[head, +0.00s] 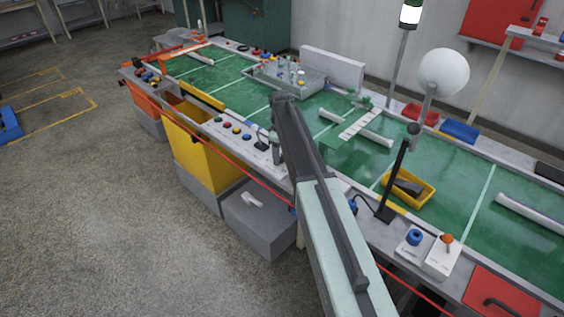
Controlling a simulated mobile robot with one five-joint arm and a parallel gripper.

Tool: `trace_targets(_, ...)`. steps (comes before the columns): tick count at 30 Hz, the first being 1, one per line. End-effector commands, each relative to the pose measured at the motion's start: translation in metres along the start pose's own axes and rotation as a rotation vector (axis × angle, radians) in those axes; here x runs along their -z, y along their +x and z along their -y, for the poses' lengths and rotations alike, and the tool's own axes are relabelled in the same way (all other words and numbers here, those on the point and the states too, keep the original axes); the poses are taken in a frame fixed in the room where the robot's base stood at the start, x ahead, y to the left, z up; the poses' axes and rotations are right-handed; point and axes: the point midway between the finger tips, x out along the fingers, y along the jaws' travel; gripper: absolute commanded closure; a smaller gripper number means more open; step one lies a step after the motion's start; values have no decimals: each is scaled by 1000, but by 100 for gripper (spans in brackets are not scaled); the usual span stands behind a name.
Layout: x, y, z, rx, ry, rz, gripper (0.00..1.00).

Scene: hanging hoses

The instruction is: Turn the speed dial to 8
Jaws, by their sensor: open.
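My arm reaches up from the bottom of the head view and crosses the front edge of the green bench. Its end bends down, and my gripper (278,163) shows small and dark over the white control strip (228,128) on the front edge. It is open and holds nothing that I can see. The strip carries several coloured buttons and a small black part (262,144) close to my gripper. I cannot tell whether that part is the speed dial. A blue round knob (414,237) sits on a white plate farther right. I cannot read its label or any numbers.
Beside the blue knob is an orange-topped control (447,240). A black post (397,180) and a yellow tray (409,189) stand behind them. A yellow bin (207,155) and grey boxes (255,215) stand below the front edge.

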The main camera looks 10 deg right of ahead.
Motion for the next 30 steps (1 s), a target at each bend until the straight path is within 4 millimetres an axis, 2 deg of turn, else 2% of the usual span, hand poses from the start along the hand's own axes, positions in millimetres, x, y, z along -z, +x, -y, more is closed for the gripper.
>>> trace_targets(7,-1,1,0,0,1,0,45)
trace_targets(13,-1,1,-1,0,2,0,100)
trace_targets(15,-6,1,-4,0,8,0,100)
trace_targets(23,-4,1,-3,-1,42,1,100)
trace_targets(30,-4,1,-2,-1,180,1,100)
